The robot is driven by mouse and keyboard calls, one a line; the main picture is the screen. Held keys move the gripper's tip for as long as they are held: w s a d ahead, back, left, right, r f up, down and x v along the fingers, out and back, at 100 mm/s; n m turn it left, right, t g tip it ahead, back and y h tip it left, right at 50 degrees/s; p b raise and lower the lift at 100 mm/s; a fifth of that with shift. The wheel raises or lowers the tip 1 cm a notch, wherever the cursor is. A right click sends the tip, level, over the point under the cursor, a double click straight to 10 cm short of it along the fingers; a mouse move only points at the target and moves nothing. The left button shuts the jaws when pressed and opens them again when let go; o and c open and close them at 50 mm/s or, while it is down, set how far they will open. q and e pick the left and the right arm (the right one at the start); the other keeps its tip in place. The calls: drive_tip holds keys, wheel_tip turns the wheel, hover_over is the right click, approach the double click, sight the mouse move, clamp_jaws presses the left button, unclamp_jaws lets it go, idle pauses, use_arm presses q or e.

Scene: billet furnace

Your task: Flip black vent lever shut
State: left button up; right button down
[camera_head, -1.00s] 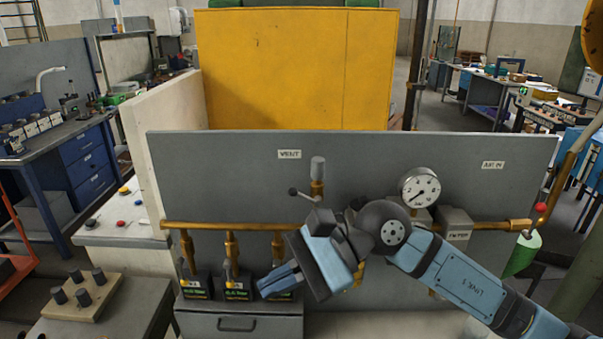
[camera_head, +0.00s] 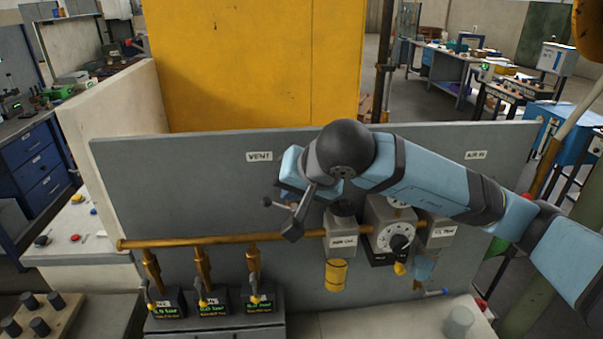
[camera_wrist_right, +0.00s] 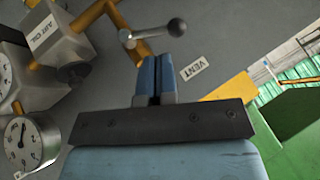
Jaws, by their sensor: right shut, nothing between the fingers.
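The black vent lever, a thin rod with a round ball knob (camera_head: 267,202), sticks out to the left below the VENT label (camera_head: 259,156) in the head view. The lever's knob (camera_wrist_right: 177,27) and rod also show in the right wrist view, just beyond my right fingertips. My right gripper (camera_wrist_right: 157,60) is shut and empty, its blue fingers pointing toward the lever. Whether they touch it I cannot tell. In the head view my right wrist covers the lever's pivot, and the fingertips are hard to make out. My left gripper is not in view.
A brass pipe (camera_head: 190,242) runs along the grey panel (camera_head: 170,190), with several valves and small displays below. A boxy unit (camera_head: 342,222), a yellow cup (camera_head: 336,275) and gauges sit right of the lever. The panel's left part is clear.

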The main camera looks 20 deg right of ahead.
sight(272, 204)
drive_tip(key=x, duration=0.3)
drive_tip(key=shift+w+f+p, duration=0.15)
drive_tip(key=shift+p, duration=0.2)
drive_tip(key=a+b, duration=0.1)
drive_tip(key=b, duration=0.4)
drive_tip(key=a+f+b, duration=0.1)
drive_tip(key=b, duration=0.4)
drive_tip(key=shift+w+f, duration=0.25)
drive_tip(key=shift+f, duration=0.05)
drive_tip(key=shift+b, duration=0.75)
